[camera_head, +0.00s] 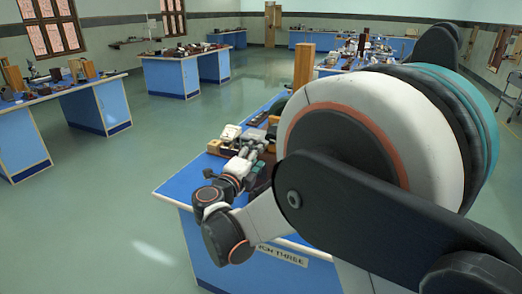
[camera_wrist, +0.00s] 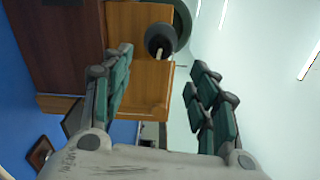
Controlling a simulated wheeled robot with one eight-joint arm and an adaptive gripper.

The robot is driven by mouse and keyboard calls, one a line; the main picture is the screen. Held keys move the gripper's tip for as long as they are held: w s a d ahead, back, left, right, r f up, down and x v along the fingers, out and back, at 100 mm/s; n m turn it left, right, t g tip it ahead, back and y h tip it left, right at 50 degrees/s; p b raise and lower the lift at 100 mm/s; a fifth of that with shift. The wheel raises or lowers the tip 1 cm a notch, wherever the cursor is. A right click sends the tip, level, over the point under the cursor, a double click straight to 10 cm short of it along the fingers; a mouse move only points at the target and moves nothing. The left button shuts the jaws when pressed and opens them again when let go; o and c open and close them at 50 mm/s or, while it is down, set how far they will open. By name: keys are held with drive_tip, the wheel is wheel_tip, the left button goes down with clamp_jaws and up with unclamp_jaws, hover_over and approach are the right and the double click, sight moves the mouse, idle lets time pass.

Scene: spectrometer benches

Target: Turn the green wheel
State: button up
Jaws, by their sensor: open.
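In the wrist view, a dark green rounded rim (camera_wrist: 183,22), which looks like part of the green wheel, shows at the top beside a wooden block (camera_wrist: 138,35). A dark round knob (camera_wrist: 160,36) with a short pale pin stands in front of them; whether it belongs to the wheel I cannot tell. My gripper (camera_wrist: 163,60) is open, with its green-padded fingers on either side of the space below the knob. Nothing is between the pads. In the head view my gripper (camera_head: 260,142) is over the blue bench, and my arm hides much of the bench top.
The near blue bench (camera_head: 180,188) carries a label on its front and several small instruments. A wooden post (camera_head: 304,66) stands on it behind my arm. Other blue benches (camera_head: 170,75) stand further off, with clear green floor (camera_head: 95,200) between.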

drive_tip(key=shift+s+a, duration=0.1)
drive_tip(key=shift+s, duration=0.05)
drive_tip(key=w+d+m, duration=0.1)
drive_tip(key=w+m, duration=0.2)
drive_tip(key=m, duration=0.2)
drive_tip(key=w+d+m+b, duration=0.1)
drive_tip(key=w+m, duration=0.3)
drive_tip(key=m, duration=0.1)
drive_tip(key=w+d+m, duration=0.2)
drive_tip(key=w+m, duration=0.2)
drive_tip(key=m, duration=0.2)
drive_tip(key=shift+w+b, duration=0.2)
drive_tip(key=shift+b, duration=0.1)
idle(0.4)
drive_tip(key=shift+c, duration=0.3)
clamp_jaws()
